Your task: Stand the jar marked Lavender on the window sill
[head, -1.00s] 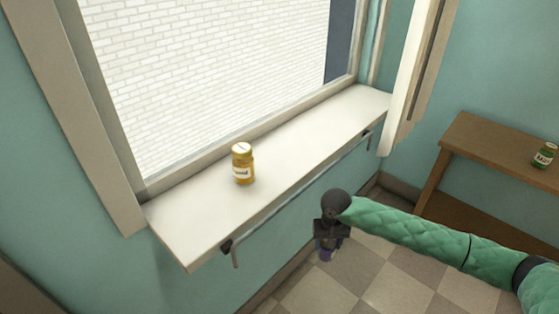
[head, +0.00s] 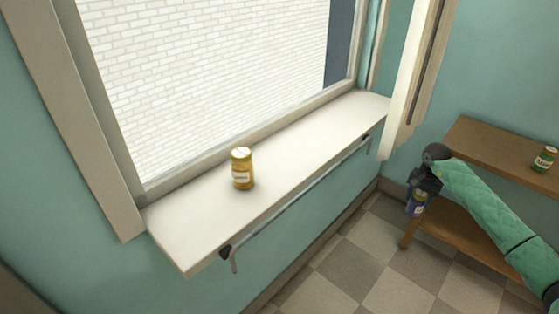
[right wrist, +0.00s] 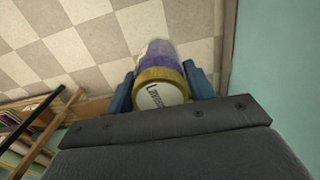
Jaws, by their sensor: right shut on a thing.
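My right gripper (head: 419,193) is shut on a jar with purple contents, which shows below the fingers in the head view (head: 415,207). In the right wrist view the jar (right wrist: 160,90) sits between the two blue fingers, and its gold-rimmed lid carries lettering that starts "Laven". The jar hangs in the air, to the right of and apart from the window sill (head: 310,139). The white sill runs below the window. My left gripper is not in the head view.
A yellow jar (head: 242,168) with a white label stands on the sill, left of its middle. The sill's right half is clear. A rail (head: 300,195) runs along its front edge. A wooden table (head: 490,145) at right bears a green jar (head: 544,159). A window frame post (head: 408,80) rises near the sill's right end.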

